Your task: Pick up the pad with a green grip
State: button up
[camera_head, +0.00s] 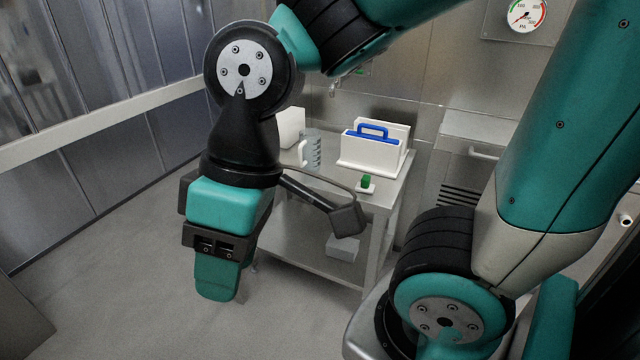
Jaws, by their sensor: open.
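The pad with a green grip (366,184) is small and white with an upright green grip on top. It lies on the near right part of a steel table (390,196), in front of a white box. My gripper (225,278) hangs at the left of the table, in front of it and nearer to the camera, pointing down. It is open and apart from the pad. The gap between its fingers is mostly hidden at this angle.
A white holder with a blue-handled item (372,132) stands behind the pad. A clear measuring jug (313,150) and a white block (291,127) stand to the left. A pale box (342,248) sits on the lower shelf. The floor at left is clear.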

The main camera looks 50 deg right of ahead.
aim_at(365, 186)
jog(key=z, duration=0.05)
jog(key=i, duration=0.6)
jog(key=z, duration=0.85)
jog(key=i, duration=0.4)
jog(key=z, duration=0.45)
